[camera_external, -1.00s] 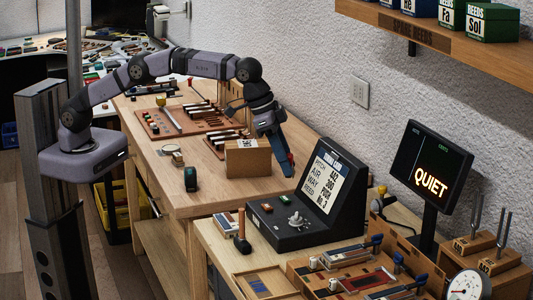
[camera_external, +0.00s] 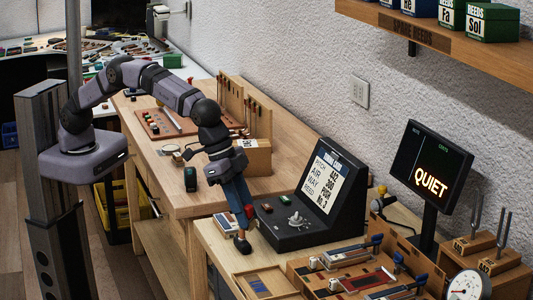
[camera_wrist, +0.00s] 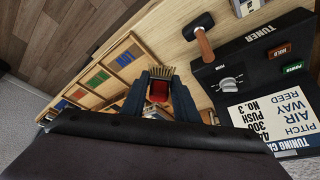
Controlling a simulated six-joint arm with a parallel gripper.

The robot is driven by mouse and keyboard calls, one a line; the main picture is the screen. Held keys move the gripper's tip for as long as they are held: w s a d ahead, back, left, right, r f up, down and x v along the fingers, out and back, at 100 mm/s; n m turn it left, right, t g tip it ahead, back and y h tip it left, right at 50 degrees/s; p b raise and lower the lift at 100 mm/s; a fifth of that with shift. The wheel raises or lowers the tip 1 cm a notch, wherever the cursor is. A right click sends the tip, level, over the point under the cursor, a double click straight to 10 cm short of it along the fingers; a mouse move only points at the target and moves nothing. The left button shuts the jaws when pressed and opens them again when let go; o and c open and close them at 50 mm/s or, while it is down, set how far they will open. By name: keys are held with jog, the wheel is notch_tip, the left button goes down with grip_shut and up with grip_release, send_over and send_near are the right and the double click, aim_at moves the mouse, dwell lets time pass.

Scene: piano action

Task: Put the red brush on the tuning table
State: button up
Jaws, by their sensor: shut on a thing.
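The red brush (camera_wrist: 159,90) shows in the wrist view between my fingers, its tan bristles pointing away from the wrist. My gripper (camera_wrist: 160,98) is shut on it. In the external view my gripper (camera_external: 241,208) points down over the left end of the tuning table (camera_external: 207,236), beside the black tuner box. A small red part of the brush (camera_external: 249,211) shows there at the fingertips. The table's bare wood also shows in the wrist view (camera_wrist: 172,43). I cannot tell exactly how high the brush is above the table.
The black tuner box (camera_external: 310,205) stands right of my gripper. A mallet (camera_wrist: 205,43) with a wooden handle lies or stands close by. A tray with coloured compartments (camera_wrist: 100,77) is to the left in the wrist view. The workbench (camera_external: 190,198) is behind.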

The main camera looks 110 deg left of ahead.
jog(key=shift+f+p, duration=1.55)
jog(key=shift+f, duration=3.7)
jog(key=shift+f, duration=0.2)
jog(key=o, duration=1)
jog(key=shift+r, duration=0.15)
jog(key=shift+r, duration=0.15)
jog(key=b+v, duration=0.3)
jog(key=v, duration=0.8)
jog(key=shift+s+r, duration=0.25)
jog(key=shift+r, duration=0.1)
